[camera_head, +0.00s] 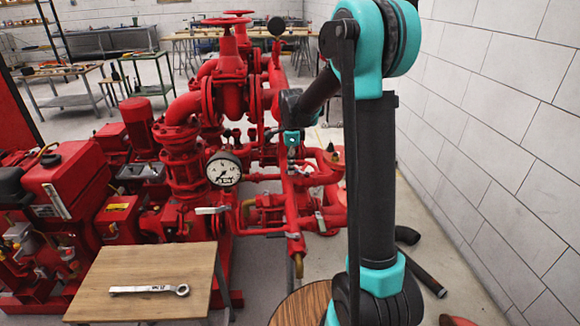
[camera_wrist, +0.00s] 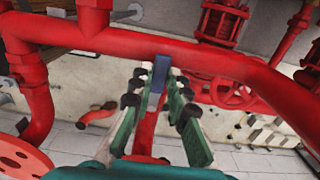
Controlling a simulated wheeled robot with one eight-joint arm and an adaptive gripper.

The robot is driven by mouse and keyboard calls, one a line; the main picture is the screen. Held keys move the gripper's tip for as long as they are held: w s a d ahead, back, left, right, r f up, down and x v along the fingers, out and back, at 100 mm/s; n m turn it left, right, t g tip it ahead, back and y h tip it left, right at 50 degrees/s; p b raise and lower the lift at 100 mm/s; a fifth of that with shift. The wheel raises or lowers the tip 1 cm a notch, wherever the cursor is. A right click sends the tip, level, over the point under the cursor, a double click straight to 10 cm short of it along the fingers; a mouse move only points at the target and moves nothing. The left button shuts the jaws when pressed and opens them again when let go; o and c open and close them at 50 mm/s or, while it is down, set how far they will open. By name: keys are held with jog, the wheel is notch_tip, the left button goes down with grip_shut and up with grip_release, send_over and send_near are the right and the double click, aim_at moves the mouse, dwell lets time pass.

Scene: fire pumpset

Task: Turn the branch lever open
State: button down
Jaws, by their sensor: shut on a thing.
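In the wrist view, my gripper (camera_wrist: 158,88) has its green fingers closed around a blue-grey lever handle (camera_wrist: 160,70), which I take to be the branch lever. The handle stands against a thick red pipe (camera_wrist: 215,58) that crosses the view. The fingertips cover its lower part, and its pivot cannot be made out. In the head view, my gripper (camera_head: 291,138) is among the red pipes, just beyond my arm. It is small and partly hidden there, and the held lever cannot be made out.
A wooden table (camera_head: 140,275) with a wrench (camera_head: 150,289) stands in front. A block wall (camera_head: 500,130) is on the right. Red handwheels (camera_wrist: 240,92) show in the wrist view.

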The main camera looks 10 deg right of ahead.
jog(key=shift+a, duration=0.1)
jog(key=c, duration=1.5)
grip_release()
jog(key=shift+o, duration=0.2)
notch_tip(320, 180, up, 12)
